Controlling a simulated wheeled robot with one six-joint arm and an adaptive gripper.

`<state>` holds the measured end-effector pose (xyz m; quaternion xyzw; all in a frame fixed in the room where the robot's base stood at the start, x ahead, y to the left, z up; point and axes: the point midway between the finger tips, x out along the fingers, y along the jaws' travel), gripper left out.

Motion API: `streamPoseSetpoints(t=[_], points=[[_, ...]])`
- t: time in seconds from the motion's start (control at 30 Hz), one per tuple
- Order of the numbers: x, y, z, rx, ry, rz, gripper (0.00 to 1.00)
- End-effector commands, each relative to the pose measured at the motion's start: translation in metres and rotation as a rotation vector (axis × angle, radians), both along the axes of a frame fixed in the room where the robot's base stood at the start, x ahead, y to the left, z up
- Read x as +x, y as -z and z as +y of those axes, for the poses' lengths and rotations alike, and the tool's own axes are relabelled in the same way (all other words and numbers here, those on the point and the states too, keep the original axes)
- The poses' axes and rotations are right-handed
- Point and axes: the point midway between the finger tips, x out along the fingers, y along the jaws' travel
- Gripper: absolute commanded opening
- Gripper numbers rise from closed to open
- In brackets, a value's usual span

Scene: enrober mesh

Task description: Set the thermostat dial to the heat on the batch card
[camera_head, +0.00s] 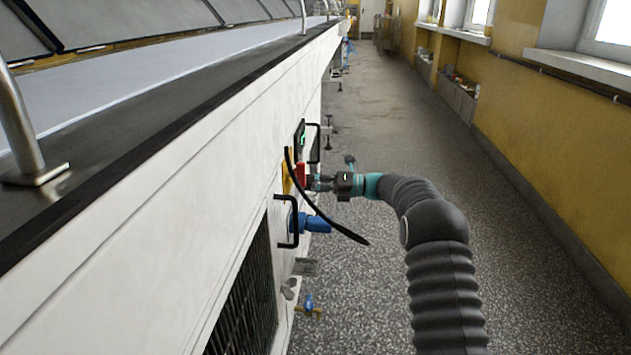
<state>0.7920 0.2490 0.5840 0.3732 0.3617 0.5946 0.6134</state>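My gripper (318,182) reaches from the right to the side panel of the long white machine (150,215). Its tip is at or very near a red part (301,174) in front of a yellow plate (286,180). I see the panel almost edge-on, so I cannot tell whether the red part is the thermostat dial or a switch, or whether the gripper touches it. The fingers are too small to show whether they are open or shut. A small display with green light (301,136) is just above. I cannot make out a batch card or any dial marking.
Black bar handles (282,222) stick out from the panel near the gripper. A blue handle (316,224) juts out below, and a black curved strip (325,215) hangs in front. A blue valve (308,303) is low down. The speckled aisle floor (550,270) is clear towards the yellow wall (560,125).

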Motion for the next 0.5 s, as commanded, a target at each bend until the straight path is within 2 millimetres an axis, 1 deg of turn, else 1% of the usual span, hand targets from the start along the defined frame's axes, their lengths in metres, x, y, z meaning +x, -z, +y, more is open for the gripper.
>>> streamPoseSetpoints(t=[0.1, 0.5], points=[[-0.0013, -0.0006, 0.0013, 0.000, -0.005, -0.027, 0.00], [-0.0003, 0.0002, -0.0026, 0.000, -0.001, -0.026, 0.00]])
